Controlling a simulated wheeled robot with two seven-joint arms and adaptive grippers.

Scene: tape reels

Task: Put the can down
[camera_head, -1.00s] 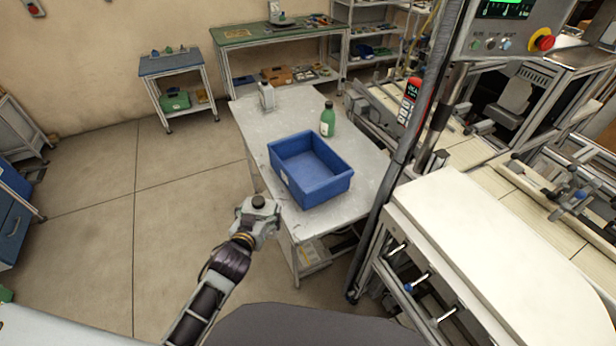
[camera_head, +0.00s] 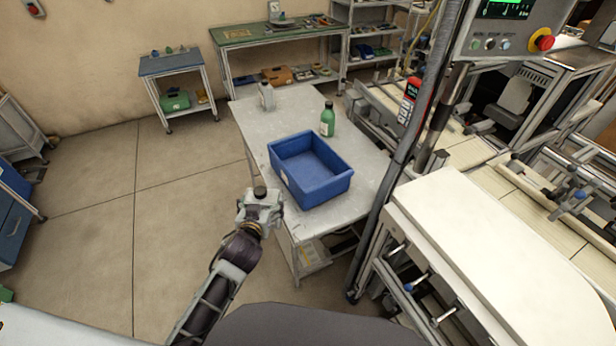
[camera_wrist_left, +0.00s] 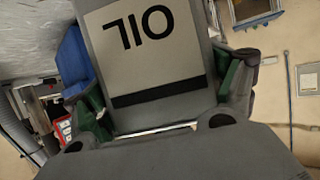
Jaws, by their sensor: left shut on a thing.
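My left gripper (camera_head: 262,206) is shut on a grey can with a black cap. The can (camera_head: 260,191) is held just off the near left edge of the grey metal table (camera_head: 368,168), apart from the blue bin. In the left wrist view the can (camera_wrist_left: 145,15) fills the middle, and its pale label reads OIL upside down. The gripper's green-padded fingers (camera_wrist_left: 165,95) press on both its sides. The can's bottom is hidden in the head view. My right gripper is not in view.
An empty blue bin (camera_head: 309,191) stands on the table. A green bottle (camera_head: 327,121) and a grey container (camera_head: 266,97) stand behind it. Bare tabletop lies left of and behind the bin. A grey post (camera_head: 405,150) rises at the table's right.

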